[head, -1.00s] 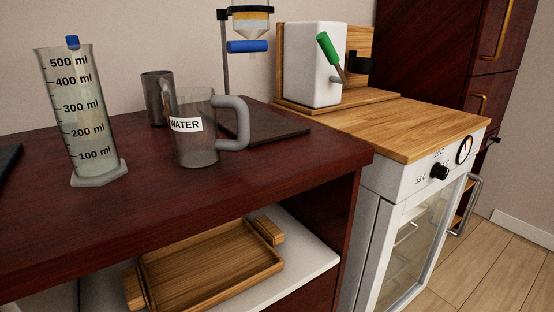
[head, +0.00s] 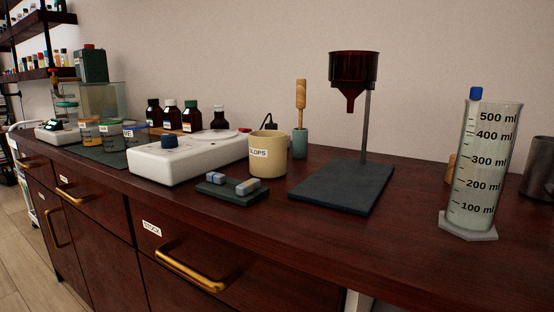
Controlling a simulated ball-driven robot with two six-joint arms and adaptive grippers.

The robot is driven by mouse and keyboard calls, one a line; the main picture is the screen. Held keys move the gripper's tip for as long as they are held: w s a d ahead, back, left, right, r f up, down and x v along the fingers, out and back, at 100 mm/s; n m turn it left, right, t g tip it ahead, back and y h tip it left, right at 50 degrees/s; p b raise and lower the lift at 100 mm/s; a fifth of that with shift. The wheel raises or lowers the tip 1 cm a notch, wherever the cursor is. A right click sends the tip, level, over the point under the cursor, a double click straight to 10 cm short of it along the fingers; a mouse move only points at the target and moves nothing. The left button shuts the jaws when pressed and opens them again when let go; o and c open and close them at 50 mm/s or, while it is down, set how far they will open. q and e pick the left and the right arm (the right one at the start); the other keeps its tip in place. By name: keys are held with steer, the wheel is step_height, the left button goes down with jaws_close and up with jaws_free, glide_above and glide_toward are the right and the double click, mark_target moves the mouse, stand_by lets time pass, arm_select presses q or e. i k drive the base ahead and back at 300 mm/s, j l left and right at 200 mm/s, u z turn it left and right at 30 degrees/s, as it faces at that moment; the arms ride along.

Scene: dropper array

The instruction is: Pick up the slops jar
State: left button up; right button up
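The slops jar (head: 268,158) is a cream, round, open-topped pot with a white "SLOPS" label facing left of centre. It stands upright on the dark red-brown bench (head: 300,228), just right of a white hotplate-like device (head: 190,155) and behind a small dark green tray (head: 232,192). Its front is mostly unobstructed. Neither of my grippers shows in the head view.
Right of the jar stand a green pot with a wooden-handled tool (head: 300,105) and a dark funnel stand (head: 345,188). A tall graduated cylinder (head: 485,165) stands further right. Several bottles line the back left. Drawers with brass handles (head: 190,270) face the front.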

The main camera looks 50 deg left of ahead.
mark_target(268, 149)
steer(key=u, duration=1.55)
